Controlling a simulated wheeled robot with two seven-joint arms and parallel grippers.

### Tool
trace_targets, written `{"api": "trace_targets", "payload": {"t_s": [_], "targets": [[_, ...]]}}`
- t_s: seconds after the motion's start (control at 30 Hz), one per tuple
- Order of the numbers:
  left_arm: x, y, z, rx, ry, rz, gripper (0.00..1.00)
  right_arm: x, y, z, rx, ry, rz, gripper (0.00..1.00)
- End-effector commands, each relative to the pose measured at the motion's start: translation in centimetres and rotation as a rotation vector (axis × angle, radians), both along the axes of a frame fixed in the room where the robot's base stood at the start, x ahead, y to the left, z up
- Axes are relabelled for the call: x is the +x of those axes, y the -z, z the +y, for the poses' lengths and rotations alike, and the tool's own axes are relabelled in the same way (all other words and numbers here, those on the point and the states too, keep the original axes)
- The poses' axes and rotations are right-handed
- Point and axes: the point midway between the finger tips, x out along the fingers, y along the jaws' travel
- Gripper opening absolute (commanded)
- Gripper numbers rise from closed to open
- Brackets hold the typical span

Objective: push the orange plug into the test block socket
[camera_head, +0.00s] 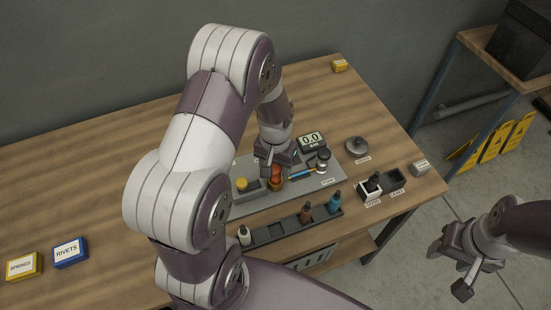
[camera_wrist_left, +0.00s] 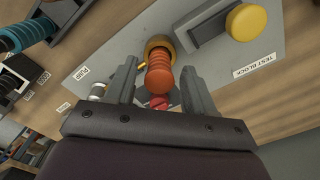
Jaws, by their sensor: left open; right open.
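The orange plug (camera_wrist_left: 159,78), ribbed, stands at a brass ring-shaped socket (camera_wrist_left: 158,44) on the grey plate; I cannot tell how deep it sits. In the head view the plug (camera_head: 276,171) shows just below my left gripper (camera_head: 274,160). The test block (camera_wrist_left: 210,30) is grey with a yellow knob (camera_wrist_left: 248,22), beside the brass socket; in the head view it (camera_head: 250,195) is partly hidden by my left arm. My left gripper is open, its fingers on either side of the plug with gaps visible. My right gripper (camera_head: 455,273) is open and empty, off the table's right side.
A dark tray (camera_head: 270,233) with several upright plugs lies in front of the plate. A gauge reading 0.0 (camera_head: 311,142) and a pump (camera_head: 323,158) stand behind right. A tray (camera_head: 396,177) labelled GOOD and LEAKS is farther right. Boxes of springs (camera_head: 24,266) and rivets (camera_head: 70,251) sit left.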

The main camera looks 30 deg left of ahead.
Motion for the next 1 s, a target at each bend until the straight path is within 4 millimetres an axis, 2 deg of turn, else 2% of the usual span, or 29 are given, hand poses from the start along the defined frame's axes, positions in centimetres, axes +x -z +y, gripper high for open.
{"api": "trace_targets", "payload": {"t_s": [0.3,0.43,0.57,0.7,0.83,1.0], "targets": [[0.1,-7.9,0.0,0.0,0.0,-0.006,0.54,0.0,1.4,0.0,0.0,0.0,0.001,0.54],[0.0,-10.1,0.0,0.0,0.0,-0.003,0.54,0.0,1.6,0.0,0.0,0.0,0.001,0.54],[-0.9,-11.0,-0.8,0.001,0.013,-0.012,0.54,0.0,1.6,0.0,0.0,0.0,0.001,0.54],[-4.6,-10.6,-3.4,0.004,0.061,-0.063,0.54,0.0,1.6,0.0,0.0,0.0,0.001,0.54],[-7.7,-10.0,-4.9,0.003,0.092,-0.104,0.54,0.0,1.6,0.0,0.0,0.0,0.0,0.54],[-8.9,-9.8,-5.4,0.002,0.101,-0.119,0.54,0.0,1.6,0.0,0.0,0.0,0.001,0.54]]}}
